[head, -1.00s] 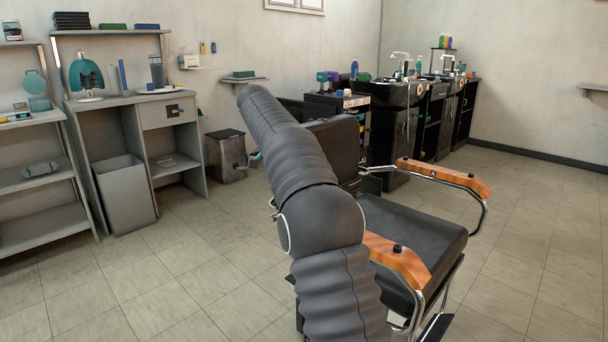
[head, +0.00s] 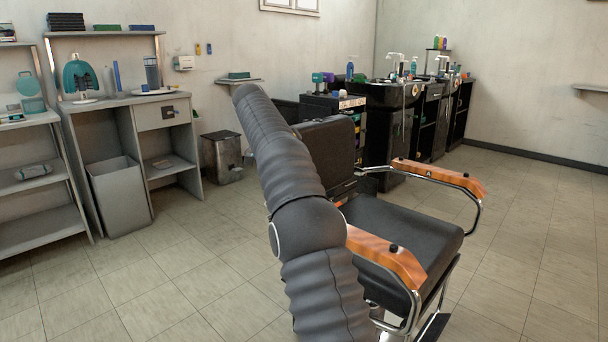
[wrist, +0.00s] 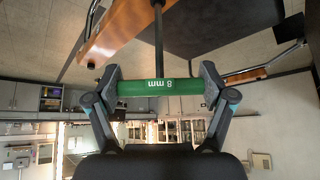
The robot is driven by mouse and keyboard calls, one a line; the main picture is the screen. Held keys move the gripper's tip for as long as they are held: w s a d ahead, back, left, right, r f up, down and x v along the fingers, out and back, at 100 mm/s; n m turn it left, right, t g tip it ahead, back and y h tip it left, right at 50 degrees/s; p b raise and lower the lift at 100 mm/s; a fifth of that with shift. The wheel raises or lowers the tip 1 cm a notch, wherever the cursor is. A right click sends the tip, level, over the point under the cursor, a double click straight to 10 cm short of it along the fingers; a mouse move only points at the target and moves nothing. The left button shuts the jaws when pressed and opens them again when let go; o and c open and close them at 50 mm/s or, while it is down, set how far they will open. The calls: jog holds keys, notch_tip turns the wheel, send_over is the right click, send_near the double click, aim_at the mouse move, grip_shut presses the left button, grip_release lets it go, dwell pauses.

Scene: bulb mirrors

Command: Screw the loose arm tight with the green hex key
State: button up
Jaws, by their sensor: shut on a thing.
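My gripper (wrist: 161,88) is shut on the green hex key (wrist: 140,88) in the wrist view. Its green handle, marked 8 mm, lies across between both fingertips. Its dark shaft (wrist: 158,42) runs up the picture past a wooden armrest (wrist: 122,28); the tip is out of view, so contact with a screw cannot be told. In the head view the black chair (head: 405,230) has a near wooden armrest (head: 385,256) with a black knob and a far armrest (head: 435,174). Which is loose cannot be told. My arm hides part of the chair; my gripper is not visible there.
A grey desk (head: 120,102), a bin (head: 120,195) and a shelf unit (head: 40,215) stand at the left. A black trolley (head: 335,105) and wash basins (head: 400,95) stand behind the chair. Tiled floor (head: 540,240) is clear at the right.

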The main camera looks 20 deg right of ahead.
jog(key=shift+a+r, duration=0.1)
jog(key=shift+r, duration=0.8)
jog(key=shift+r, duration=0.2)
